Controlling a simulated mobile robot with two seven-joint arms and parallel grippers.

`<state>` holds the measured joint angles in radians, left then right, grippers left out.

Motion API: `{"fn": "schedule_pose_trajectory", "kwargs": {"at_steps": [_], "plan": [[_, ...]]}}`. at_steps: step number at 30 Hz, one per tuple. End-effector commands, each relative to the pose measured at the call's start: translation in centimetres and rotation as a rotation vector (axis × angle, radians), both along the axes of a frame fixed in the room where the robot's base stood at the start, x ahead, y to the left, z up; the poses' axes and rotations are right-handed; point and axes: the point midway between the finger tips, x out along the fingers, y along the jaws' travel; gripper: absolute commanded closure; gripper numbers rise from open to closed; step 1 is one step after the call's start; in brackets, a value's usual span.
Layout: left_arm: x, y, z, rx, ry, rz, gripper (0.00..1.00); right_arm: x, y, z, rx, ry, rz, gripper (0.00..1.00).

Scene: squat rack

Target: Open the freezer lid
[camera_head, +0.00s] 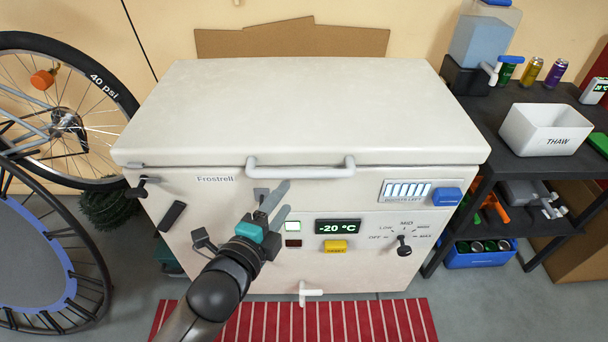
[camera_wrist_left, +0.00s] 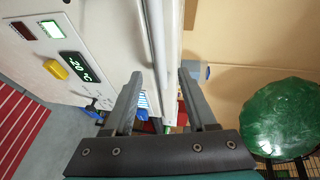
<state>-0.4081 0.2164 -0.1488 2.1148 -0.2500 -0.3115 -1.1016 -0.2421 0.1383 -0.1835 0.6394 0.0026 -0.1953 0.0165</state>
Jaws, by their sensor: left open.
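The white chest freezer (camera_head: 345,270) stands in the middle of the head view. Its lid (camera_head: 300,105) lies flat and closed on top. A light grey bar handle (camera_head: 302,173) runs along the lid's front edge; a grey bar that looks like it (camera_wrist_left: 157,45) shows in the left wrist view. My left gripper (camera_head: 278,199) is open in front of the freezer, just below the left part of the handle. In the wrist view its fingers (camera_wrist_left: 161,92) appear on either side of the bar's line; I cannot tell whether the bar lies between them. My right gripper is not in view.
A display panel (camera_head: 338,227) and dial (camera_head: 404,245) sit on the freezer front. A black shelf (camera_head: 500,150) with a white THAW bin (camera_head: 545,128) stands at right. A bicycle wheel (camera_head: 68,118) and trampoline (camera_head: 40,255) stand at left. A red striped mat (camera_head: 300,320) lies in front.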

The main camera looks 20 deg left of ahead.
Motion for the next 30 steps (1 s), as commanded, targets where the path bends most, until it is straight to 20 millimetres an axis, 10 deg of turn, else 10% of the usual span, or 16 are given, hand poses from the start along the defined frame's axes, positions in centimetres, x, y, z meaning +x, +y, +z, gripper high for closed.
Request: {"fn": "schedule_pose_trajectory", "kwargs": {"at_steps": [30], "plan": [[10.6,-1.3,-2.0,-0.002,0.001,-0.001,0.43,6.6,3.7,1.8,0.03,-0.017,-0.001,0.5]]}}
